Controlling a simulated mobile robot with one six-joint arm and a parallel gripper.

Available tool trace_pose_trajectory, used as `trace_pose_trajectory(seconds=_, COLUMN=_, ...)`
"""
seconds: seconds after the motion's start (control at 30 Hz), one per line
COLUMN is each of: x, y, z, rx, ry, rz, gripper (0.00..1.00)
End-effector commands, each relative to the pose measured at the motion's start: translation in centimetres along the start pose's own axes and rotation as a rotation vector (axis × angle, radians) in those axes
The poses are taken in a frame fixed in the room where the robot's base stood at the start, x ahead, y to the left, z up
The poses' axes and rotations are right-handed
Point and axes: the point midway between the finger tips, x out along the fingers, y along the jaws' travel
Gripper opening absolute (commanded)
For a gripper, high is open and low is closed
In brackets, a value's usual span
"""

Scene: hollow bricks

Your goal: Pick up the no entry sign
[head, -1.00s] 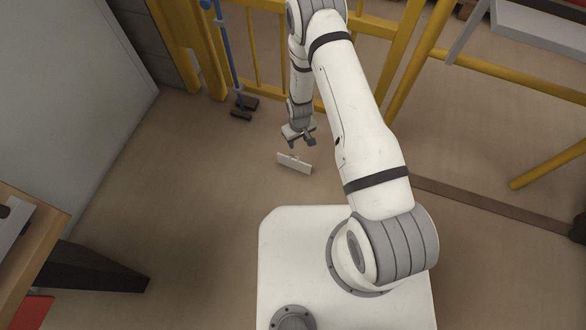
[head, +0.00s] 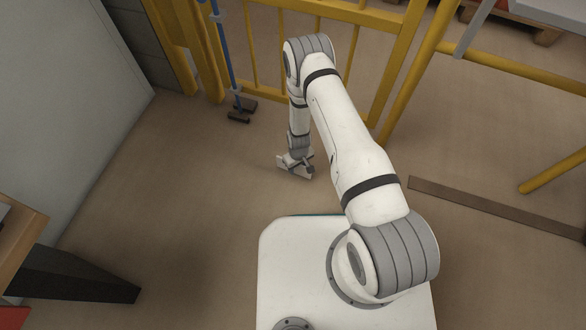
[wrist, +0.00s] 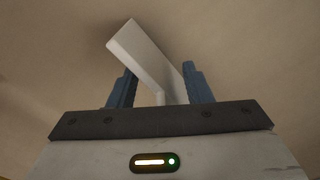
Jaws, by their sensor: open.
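A flat white plate, seemingly the no entry sign (head: 303,174), is on or close to the brown floor in the head view, mostly hidden behind my gripper (head: 299,168). In the wrist view the white plate (wrist: 142,50) lies slantwise between the two dark blue fingers of my gripper (wrist: 158,85). The fingers are open and stand on either side of it. I cannot tell whether either finger touches it. No red marking shows on the visible faces.
A yellow railing (head: 300,93) and a blue pole with a dark foot (head: 240,110) stand behind my gripper. A grey wall panel (head: 70,110) is at the left, with a wooden table (head: 30,235) in front. A brown beam (head: 490,207) lies at the right. The floor around the plate is clear.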

Motion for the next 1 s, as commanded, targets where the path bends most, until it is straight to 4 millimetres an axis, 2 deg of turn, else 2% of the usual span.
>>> trace_pose_trajectory(seconds=0.17, x=-0.14, y=-0.01, z=-0.06, rx=-0.001, ry=0.001, rz=0.0, gripper=0.44)
trace_pose_trajectory(seconds=0.7, x=-0.15, y=-0.06, z=-0.07, rx=-0.002, ry=0.001, rz=0.0, gripper=0.0)
trace_pose_trajectory(seconds=1.0, x=-0.17, y=-0.07, z=-0.08, rx=-0.002, ry=0.001, rz=0.0, gripper=0.0)
